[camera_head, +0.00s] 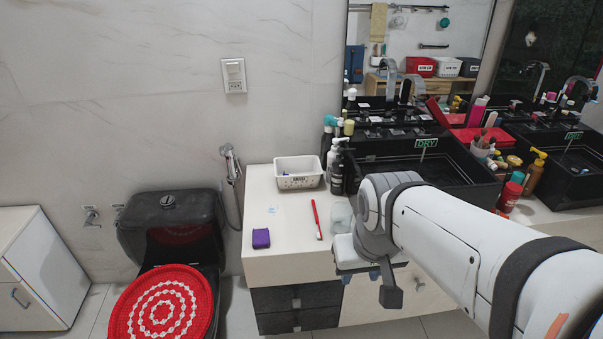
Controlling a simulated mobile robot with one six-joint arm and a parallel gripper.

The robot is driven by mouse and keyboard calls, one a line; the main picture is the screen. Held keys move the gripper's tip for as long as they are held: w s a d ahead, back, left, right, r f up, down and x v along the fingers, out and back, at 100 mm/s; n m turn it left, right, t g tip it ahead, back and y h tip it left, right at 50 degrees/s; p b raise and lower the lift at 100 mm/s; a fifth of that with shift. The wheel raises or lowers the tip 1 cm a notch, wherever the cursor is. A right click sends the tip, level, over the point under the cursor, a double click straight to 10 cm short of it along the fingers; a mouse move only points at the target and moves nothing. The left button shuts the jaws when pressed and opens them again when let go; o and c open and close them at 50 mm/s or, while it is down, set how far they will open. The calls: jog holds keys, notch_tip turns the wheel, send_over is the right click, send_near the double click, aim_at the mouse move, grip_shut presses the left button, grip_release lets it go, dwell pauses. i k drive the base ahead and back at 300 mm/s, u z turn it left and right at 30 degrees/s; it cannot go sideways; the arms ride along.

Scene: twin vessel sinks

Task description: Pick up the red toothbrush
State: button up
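The red toothbrush (317,220) lies on the pale counter (283,258), left of the black sinks. It is thin and points slightly away from me, near the counter's front part. My gripper (372,279) is at the end of my white arm, to the right of the toothbrush and apart from it in the picture, by the counter's front edge. My wrist hides most of the gripper, so I cannot see whether it is open or shut.
A clear glass (341,217) stands just right of the toothbrush. A purple block (261,238) lies to the left, and a white basket (298,172) sits behind. Dark bottles (337,168) stand beside the black sink (420,163). A black toilet (170,232) is left of the counter.

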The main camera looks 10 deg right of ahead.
aim_at(319, 236)
jog(key=u, duration=0.05)
jog(key=i, duration=1)
jog(key=z, duration=0.05)
jog(key=k, duration=0.35)
